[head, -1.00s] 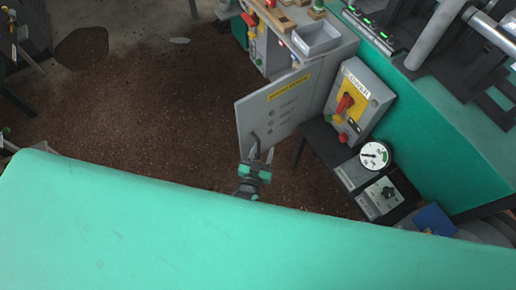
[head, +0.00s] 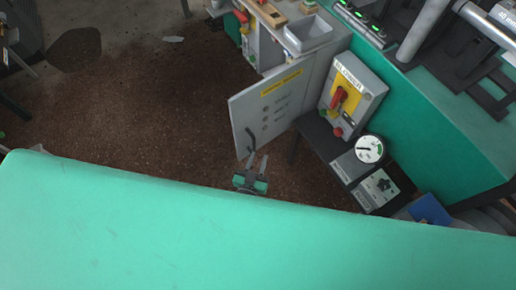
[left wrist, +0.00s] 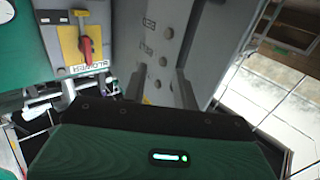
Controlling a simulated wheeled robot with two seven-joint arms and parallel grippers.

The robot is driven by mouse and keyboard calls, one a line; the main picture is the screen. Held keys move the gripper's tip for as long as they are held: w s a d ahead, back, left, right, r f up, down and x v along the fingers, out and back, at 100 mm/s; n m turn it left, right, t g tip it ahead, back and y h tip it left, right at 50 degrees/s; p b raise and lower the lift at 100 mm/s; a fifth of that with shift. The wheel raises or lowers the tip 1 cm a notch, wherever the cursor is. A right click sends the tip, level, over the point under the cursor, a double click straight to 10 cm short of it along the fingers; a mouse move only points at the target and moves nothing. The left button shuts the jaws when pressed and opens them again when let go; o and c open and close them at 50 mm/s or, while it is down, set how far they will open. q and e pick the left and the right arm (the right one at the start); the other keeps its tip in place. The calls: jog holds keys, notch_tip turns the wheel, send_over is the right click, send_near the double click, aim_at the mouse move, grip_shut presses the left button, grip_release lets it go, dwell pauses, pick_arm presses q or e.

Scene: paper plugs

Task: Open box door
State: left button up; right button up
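The grey box door (head: 265,112) stands swung out from the grey box (head: 320,62) in the head view. In the left wrist view the open fingers (left wrist: 156,85) point toward the door face (left wrist: 165,50); the handle cannot be made out there. My right gripper is not in view.
A blower switch box (head: 352,95) with a red lever stands right of the door. A white gauge (head: 369,149) and a small control box (head: 378,187) are below it. A grey tray (head: 308,33) sits on top.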

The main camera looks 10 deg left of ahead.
pick_arm(q)
jog(key=s+a, duration=0.1)
jog(key=s, duration=0.8)
jog(key=shift+a, duration=0.4)
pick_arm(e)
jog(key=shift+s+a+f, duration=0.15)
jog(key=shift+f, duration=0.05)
pick_arm(q)
jog(key=shift+r, duration=0.1)
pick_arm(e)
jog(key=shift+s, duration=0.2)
